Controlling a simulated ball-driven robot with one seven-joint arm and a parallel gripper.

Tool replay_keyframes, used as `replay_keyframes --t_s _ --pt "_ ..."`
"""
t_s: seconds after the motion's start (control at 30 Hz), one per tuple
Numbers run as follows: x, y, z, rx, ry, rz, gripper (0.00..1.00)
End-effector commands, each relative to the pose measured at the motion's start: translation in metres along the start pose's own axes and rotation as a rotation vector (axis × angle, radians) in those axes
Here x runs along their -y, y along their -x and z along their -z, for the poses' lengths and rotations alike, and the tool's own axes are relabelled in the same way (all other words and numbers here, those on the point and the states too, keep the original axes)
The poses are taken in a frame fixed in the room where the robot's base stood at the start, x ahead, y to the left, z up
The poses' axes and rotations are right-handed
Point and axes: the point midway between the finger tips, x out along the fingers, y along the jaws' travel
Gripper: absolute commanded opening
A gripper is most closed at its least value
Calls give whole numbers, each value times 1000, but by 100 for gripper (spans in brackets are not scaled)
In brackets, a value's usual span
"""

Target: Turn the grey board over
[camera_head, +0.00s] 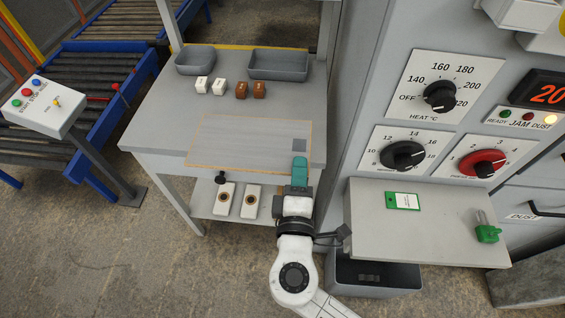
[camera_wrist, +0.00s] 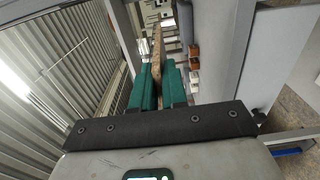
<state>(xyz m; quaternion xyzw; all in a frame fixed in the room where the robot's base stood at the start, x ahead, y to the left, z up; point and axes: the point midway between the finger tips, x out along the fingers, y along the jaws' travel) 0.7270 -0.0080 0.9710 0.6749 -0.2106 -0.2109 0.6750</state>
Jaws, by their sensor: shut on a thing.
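The grey board (camera_head: 245,137) is a thin flat panel with a light wood-coloured edge and a small darker square near its right end. It shows at the front of the table in the head view, and its edge (camera_wrist: 157,48) shows in the wrist view. My gripper (camera_head: 299,166) is at the board's front right corner. Its green fingers are on either side of the board edge in the wrist view (camera_wrist: 158,80), shut on it. Whether the board touches the tabletop I cannot tell.
Two grey bins (camera_head: 278,66) (camera_head: 196,61) stand at the table's back, with white blocks (camera_head: 202,85) and brown blocks (camera_head: 241,90) before them. A machine with dials (camera_head: 404,155) and a shelf (camera_head: 430,225) stands right. A roller conveyor (camera_head: 105,75) is left.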

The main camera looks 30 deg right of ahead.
Motion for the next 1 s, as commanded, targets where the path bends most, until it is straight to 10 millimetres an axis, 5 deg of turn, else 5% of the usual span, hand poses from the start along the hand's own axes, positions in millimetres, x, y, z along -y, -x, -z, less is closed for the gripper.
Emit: replay_keyframes --t_s 0.3,1.0 --pt "-18 20 -20 1 -2 -2 0" --pt "-75 21 -21 2 -2 -1 0"
